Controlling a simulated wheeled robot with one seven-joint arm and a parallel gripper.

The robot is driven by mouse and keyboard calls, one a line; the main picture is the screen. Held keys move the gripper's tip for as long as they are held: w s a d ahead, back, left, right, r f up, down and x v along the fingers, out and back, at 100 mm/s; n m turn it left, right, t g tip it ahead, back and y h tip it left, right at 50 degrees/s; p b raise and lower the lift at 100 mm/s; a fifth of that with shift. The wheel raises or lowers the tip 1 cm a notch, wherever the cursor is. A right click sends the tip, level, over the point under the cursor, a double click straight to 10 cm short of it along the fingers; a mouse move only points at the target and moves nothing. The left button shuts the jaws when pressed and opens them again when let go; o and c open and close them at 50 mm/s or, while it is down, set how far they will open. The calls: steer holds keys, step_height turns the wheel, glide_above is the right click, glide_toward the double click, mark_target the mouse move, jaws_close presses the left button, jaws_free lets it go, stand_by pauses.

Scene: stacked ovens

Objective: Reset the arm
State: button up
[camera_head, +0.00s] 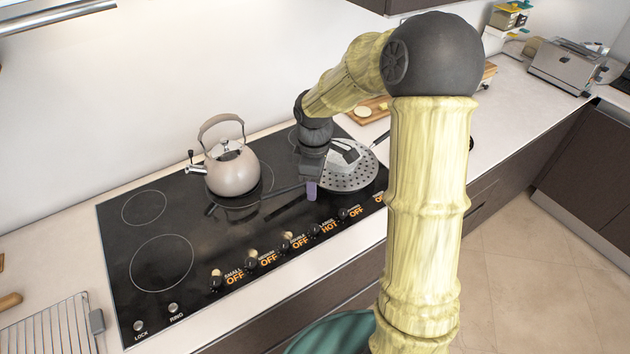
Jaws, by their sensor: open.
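My arm reaches up from the bottom right and bends at a dark elbow. It comes down over the black cooktop (200,240). My gripper (311,191) points down above the cooktop's front right part, behind the row of knobs. It is open, and I see nothing held in it. The fingers are small here, and the arm hides part of the cooktop's right side. A perforated round metal lid or pan (352,177) lies just right of my gripper. A beige kettle (232,170) stands to its left.
Several black knobs line the cooktop's front edge; one display (329,227) reads HOT, the others OFF. A cutting board (370,108) with food lies behind. A toaster (567,65) stands far right. A wire rack (50,330) sits front left. The cooktop's left side is clear.

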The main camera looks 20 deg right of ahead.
stand_by(0.4)
steer(key=s+r+m+t, duration=0.2)
steer(key=s+m, duration=1)
steer(key=s, duration=0.3)
steer(key=shift+d+r+m+t, duration=0.15)
steer(key=shift+d+m+t, duration=0.15)
steer(key=shift+m, duration=0.1)
steer(key=shift+c, duration=1.3)
